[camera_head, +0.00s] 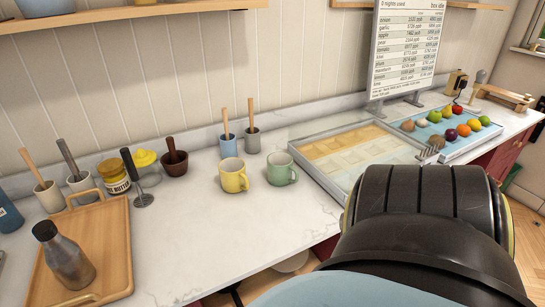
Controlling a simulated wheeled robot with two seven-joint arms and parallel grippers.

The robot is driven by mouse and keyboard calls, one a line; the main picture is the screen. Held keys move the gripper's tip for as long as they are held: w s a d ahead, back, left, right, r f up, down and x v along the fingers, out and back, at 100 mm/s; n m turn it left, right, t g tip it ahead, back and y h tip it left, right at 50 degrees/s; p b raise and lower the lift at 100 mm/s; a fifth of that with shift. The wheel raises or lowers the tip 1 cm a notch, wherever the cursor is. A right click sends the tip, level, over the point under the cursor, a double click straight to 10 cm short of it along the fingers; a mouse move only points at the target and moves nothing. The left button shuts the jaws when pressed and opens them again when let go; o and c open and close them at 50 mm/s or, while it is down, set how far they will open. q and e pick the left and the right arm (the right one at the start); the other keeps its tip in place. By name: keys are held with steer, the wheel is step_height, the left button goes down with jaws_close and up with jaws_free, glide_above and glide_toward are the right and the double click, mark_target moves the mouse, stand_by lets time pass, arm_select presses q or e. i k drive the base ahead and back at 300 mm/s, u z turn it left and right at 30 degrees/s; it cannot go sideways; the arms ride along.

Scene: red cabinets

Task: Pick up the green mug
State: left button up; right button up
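The green mug (281,169) stands upright on the white marble counter, with its handle to the right. A yellow mug (234,175) stands just to its left, a small gap apart. A black and blue part of my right arm fills the lower right of the view, with no gripper fingers showing. My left arm and gripper are out of view. Nothing touches the green mug.
A wooden tray (122,240) with a dark bottle (64,257) lies at left. A compartment tray (325,183) is close on the mug's right. Two small pots with sticks, blue (228,146) and grey (252,142), stand behind. The counter (235,220) in front is clear.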

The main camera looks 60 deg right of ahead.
mark_target(280, 164)
steer(key=i, duration=0.35)
steer(key=z, duration=2.4)
